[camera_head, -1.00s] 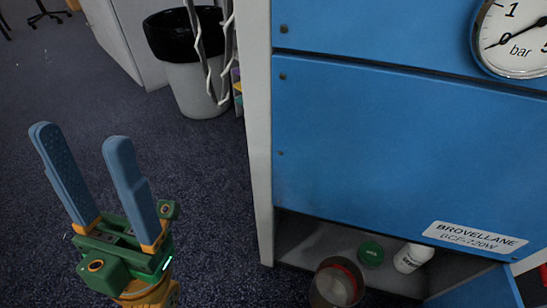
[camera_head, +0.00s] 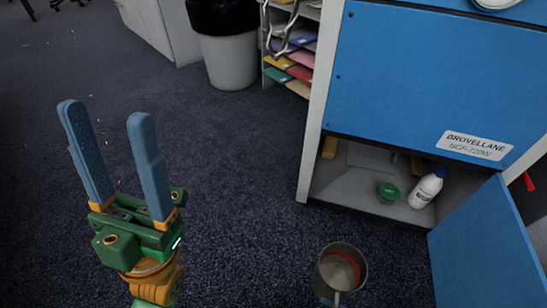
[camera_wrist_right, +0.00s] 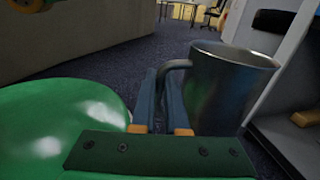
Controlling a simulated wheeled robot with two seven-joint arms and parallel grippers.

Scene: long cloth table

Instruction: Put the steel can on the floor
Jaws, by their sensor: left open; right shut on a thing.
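The steel can (camera_head: 322,278) is an open metal cup with a handle and a red band inside, at the bottom centre of the head view, above the dark floor. In the right wrist view the can (camera_wrist_right: 222,95) is upright, with its handle between the blue fingers of my right gripper (camera_wrist_right: 163,105), which is shut on it. Whether its base touches the floor is hidden. My left gripper (camera_head: 122,155) is open and empty at the left of the head view. The dark blue carpet floor (camera_head: 235,180) spreads between them.
A blue cabinet (camera_head: 420,80) stands at the right, its lower door (camera_head: 482,245) open. Its bottom compartment holds a green round item (camera_head: 388,191) and a white bottle (camera_head: 426,188). A bin (camera_head: 228,60) and a paper rack (camera_head: 290,67) stand behind. The middle carpet is clear.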

